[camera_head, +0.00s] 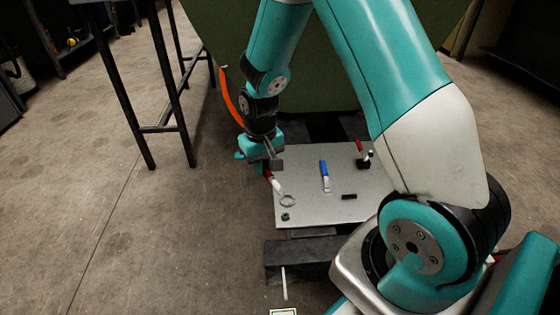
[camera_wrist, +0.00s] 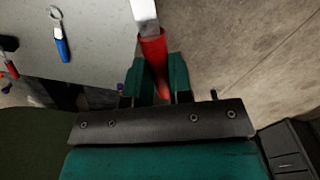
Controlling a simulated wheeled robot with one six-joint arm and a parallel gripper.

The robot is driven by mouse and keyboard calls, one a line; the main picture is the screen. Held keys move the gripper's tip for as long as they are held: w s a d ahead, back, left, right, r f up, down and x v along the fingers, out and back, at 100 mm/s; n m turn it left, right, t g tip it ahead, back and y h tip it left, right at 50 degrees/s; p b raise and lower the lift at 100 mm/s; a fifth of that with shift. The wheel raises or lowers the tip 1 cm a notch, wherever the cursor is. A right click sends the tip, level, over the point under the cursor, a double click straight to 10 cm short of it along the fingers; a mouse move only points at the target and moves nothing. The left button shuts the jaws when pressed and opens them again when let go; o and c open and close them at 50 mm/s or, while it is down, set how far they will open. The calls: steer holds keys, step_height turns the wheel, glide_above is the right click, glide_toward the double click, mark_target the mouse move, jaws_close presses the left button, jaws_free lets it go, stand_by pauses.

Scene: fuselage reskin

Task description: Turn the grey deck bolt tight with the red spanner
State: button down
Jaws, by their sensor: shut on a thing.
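The red spanner (camera_head: 277,186) has a red handle and a pale metal shaft ending in a ring. My gripper (camera_head: 269,165) is shut on its red handle, at the left edge of the light grey deck plate (camera_head: 305,211). The handle (camera_wrist: 153,52) also shows between the fingers in the wrist view, with the ring out of frame. A small dark grey bolt (camera_head: 285,216) stands near the plate's front left corner. In the head view the ring appears just behind the bolt, not around it. I cannot tell the ring's height above the plate.
A blue-handled spanner (camera_head: 324,173) lies mid-plate, also in the wrist view (camera_wrist: 61,43). A small black block (camera_head: 349,197) lies right of it. A red-handled tool (camera_head: 360,147) is at a dark fitting further back. A dark-legged table (camera_head: 146,130) stands left; floor between is clear.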

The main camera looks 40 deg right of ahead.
steer(key=w+d+f+m+b, duration=0.1)
steer(key=w+d+f+m, duration=0.25)
steer(key=d+f, duration=0.25)
steer(key=m, duration=0.5)
glide_above(291, 190)
step_height(291, 190, down, 5)
steer(key=shift+f+b, duration=0.15)
steer(key=shift+b, duration=0.3)
steer(key=shift+p, duration=0.3)
steer(key=shift+f+b, duration=1.35)
steer(key=shift+f, duration=1.1)
steer(key=shift+p, duration=0.5)
steer(key=shift+f+b, duration=0.55)
steer(key=shift+f, duration=0.5)
